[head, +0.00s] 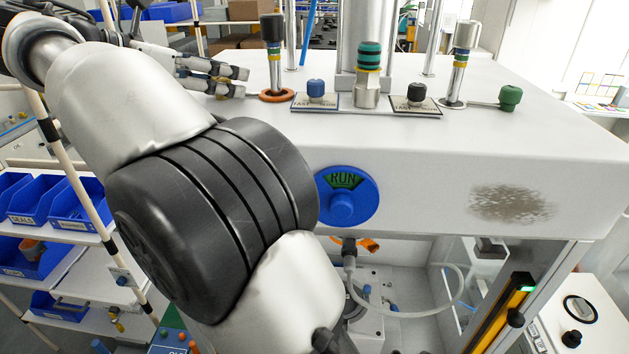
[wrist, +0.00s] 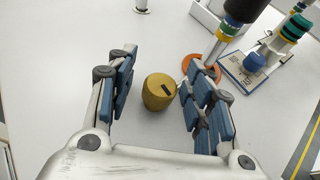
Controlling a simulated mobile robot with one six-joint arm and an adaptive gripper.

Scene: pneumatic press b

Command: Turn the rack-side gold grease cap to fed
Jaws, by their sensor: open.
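The gold grease cap (wrist: 156,93) stands on the white press top in the middle of the wrist view. It is round, with a short dark mark on the right of its top. My gripper (wrist: 164,76) is open, with one blue-padded finger on each side of the cap. The right finger looks close to the cap; I cannot tell whether it touches. In the head view my gripper (head: 243,82) is low over the left of the press top, and a bit of gold shows between its fingers. The cap's lettering or end positions are not readable.
Beside my right finger stand a dark-topped post with an orange ring (head: 277,96) and a blue knob (head: 315,88) on a plate. A green-topped fitting (head: 368,72) and a black knob (head: 416,93) stand further right. The press top left of the gripper in the wrist view is mostly clear.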

